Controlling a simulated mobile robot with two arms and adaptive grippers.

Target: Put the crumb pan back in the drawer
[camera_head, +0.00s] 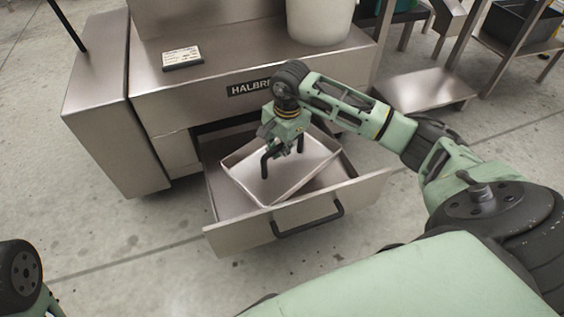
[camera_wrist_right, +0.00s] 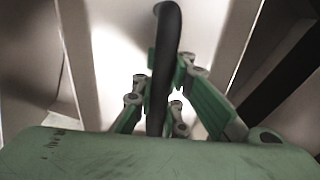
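The crumb pan (camera_head: 268,187) is a shallow, pale metal tray. It sits inside the open drawer (camera_head: 228,203), turned at an angle to the drawer walls. I cannot tell whether it lies fully flat on the drawer floor. I cannot tell whether the fingertips touch the pan. My left gripper is not in view.
The drawer has a black front handle (camera_head: 308,222) and sticks out from a steel machine (camera_head: 215,75). A white bucket (camera_head: 320,20) and a small label plate (camera_head: 183,58) are on top. A low steel shelf (camera_head: 430,90) stands at right. The floor before the drawer is clear.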

